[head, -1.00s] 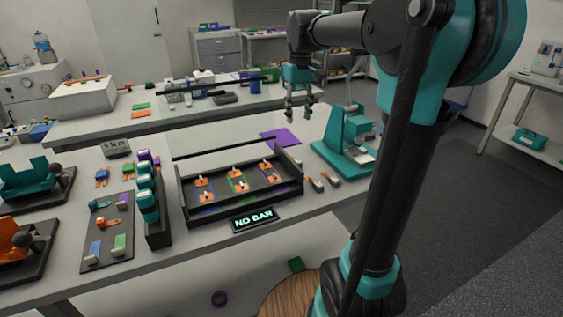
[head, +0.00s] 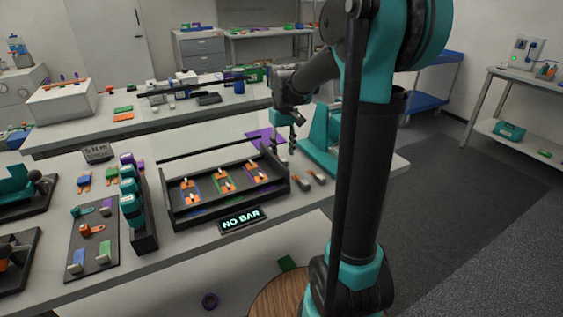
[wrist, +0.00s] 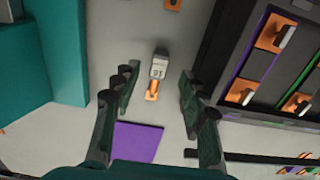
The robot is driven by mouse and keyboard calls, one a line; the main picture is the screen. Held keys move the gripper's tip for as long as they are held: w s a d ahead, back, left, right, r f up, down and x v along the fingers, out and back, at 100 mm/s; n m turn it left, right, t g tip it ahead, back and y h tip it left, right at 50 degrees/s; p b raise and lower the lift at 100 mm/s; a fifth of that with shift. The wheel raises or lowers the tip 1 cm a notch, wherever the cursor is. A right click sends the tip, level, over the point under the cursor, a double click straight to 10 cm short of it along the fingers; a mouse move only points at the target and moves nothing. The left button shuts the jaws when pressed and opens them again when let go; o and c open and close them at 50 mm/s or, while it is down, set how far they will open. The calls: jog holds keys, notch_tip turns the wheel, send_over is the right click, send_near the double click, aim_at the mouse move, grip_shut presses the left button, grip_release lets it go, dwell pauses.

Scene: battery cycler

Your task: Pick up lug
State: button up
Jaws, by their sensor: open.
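A lug (wrist: 157,74) with a grey body and an orange end lies on the bench top in the wrist view. It appears between the fingers of my gripper (wrist: 159,82), which is open and empty. In the head view, two small grey-and-orange lugs (head: 300,184) lie right of the black tray. My gripper (head: 284,146) is above the bench behind them, near the teal stand. Part of another orange piece (wrist: 172,4) shows at the top edge of the wrist view. The exact height of the fingers above the lug is hard to tell.
The black tray (head: 180,220) with orange pieces stands beside the lugs. A teal stand (head: 320,145) rises on the other side. A purple sheet (wrist: 137,142) lies flat near the lug. A "NO BAR" sign (head: 243,219) sits in front of the tray.

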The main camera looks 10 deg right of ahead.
jog(key=shift+f, duration=1.45)
grip_shut()
